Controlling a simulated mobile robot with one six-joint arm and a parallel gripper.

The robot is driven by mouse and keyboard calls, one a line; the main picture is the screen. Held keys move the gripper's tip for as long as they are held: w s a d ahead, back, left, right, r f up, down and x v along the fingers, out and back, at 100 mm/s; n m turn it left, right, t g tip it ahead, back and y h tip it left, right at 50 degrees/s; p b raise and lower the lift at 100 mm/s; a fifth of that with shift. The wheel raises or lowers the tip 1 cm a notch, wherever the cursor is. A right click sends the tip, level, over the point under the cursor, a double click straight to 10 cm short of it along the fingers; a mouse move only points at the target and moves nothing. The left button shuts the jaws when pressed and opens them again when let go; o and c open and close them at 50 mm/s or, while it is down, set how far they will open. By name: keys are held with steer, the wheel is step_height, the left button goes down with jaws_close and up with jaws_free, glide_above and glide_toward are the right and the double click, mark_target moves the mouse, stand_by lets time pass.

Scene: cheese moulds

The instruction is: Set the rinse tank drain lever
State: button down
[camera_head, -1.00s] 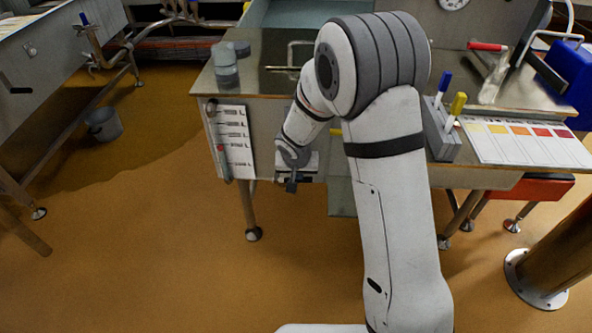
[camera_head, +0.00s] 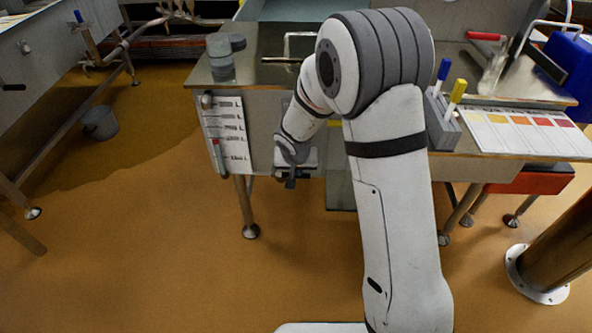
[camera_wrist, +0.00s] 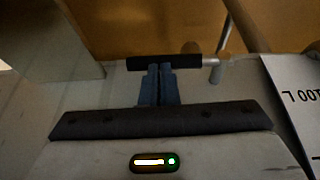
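In the wrist view a lever with a black bar grip (camera_wrist: 165,62) and a metal shaft lies crosswise at the fingertips of my gripper (camera_wrist: 158,68). The two blue-grey fingers are together, side by side, with nothing visible between them. Their tips meet the black grip in the picture; I cannot tell whether they press on it. In the head view my gripper (camera_head: 290,181) is low at the front of the steel tank bench, right of a white scale card (camera_head: 228,135). The lever is not clear there.
The scale card also shows in the wrist view (camera_wrist: 298,95), marked "100 L". Grey cylinders (camera_head: 221,62) stand on the bench's left corner. A pen block (camera_head: 441,125) and colour chart (camera_head: 520,133) are at right. A bucket (camera_head: 100,122) stands left on open floor.

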steer(key=shift+s+d+f, duration=0.1)
steer(key=shift+d+f, duration=0.05)
steer(key=shift+f, duration=0.1)
steer(key=w+p+v, duration=0.1)
steer(key=p+v, duration=0.4)
steer(key=v, duration=0.9)
steer(key=shift+d+r+p, duration=0.3)
steer(key=shift+d+r, duration=0.1)
steer(key=s+d+r+p, duration=0.5)
steer(key=s+r+p, duration=0.2)
steer(key=r, duration=0.4)
steer(key=s+d+r+g+p, duration=0.1)
steer(key=s+d+r+p, duration=0.4)
steer(key=s+r+p, duration=0.3)
steer(key=s+d+r+p, duration=0.5)
steer(key=s+r+p, duration=0.3)
steer(key=r, duration=0.8)
steer(key=shift+r+g+p, duration=0.25)
steer(key=shift+g+p, duration=0.15)
steer(key=shift+p, duration=0.3)
